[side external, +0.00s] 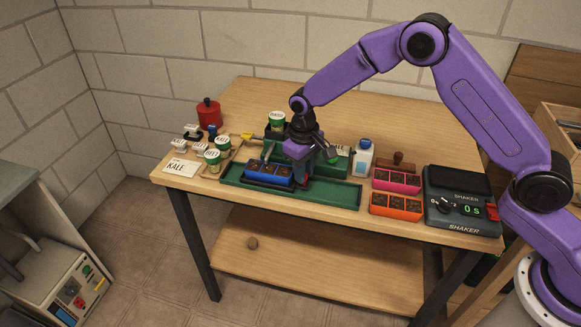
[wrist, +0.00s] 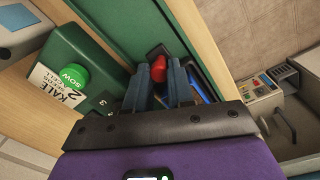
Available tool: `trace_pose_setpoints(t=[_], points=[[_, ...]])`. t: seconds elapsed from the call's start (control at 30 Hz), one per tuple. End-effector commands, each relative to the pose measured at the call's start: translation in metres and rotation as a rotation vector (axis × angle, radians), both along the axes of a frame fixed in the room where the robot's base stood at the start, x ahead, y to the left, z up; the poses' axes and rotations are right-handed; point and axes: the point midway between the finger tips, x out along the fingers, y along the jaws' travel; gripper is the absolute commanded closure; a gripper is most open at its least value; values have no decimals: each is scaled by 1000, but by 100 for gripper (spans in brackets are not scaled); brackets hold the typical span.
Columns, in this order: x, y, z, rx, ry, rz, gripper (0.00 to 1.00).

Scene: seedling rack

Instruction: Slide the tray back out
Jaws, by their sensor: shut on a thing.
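A blue seedling tray (side external: 268,172) with dark soil cells sits on a black base at the left part of a long green tray (side external: 335,192). My gripper (side external: 299,180) is low over the green tray, just right of the blue tray. In the wrist view, my gripper's fingers (wrist: 161,74) are closed around a red knob (wrist: 159,69) with a black part just beyond it. A strip of blue (wrist: 205,82) shows beside the fingers. My fingers hide most of the blue tray there, and how the knob joins it is hidden.
Behind is a dark green box (side external: 339,165) with a "KALE 2 per cell" label (wrist: 58,88) and green SOW lid (wrist: 75,76). Pink (side external: 396,180) and orange (side external: 396,205) trays, a white bottle (side external: 362,157) and a shaker (side external: 462,207) stand right. Seed pots (side external: 213,160) stand left.

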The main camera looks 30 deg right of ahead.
Motion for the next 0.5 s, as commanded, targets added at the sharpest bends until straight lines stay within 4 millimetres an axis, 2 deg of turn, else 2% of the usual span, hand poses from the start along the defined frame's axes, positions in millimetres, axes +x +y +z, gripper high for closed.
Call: trace_pose_setpoints(t=[0.5], points=[[-66, -66, 1, 0, 1, 0, 100]])
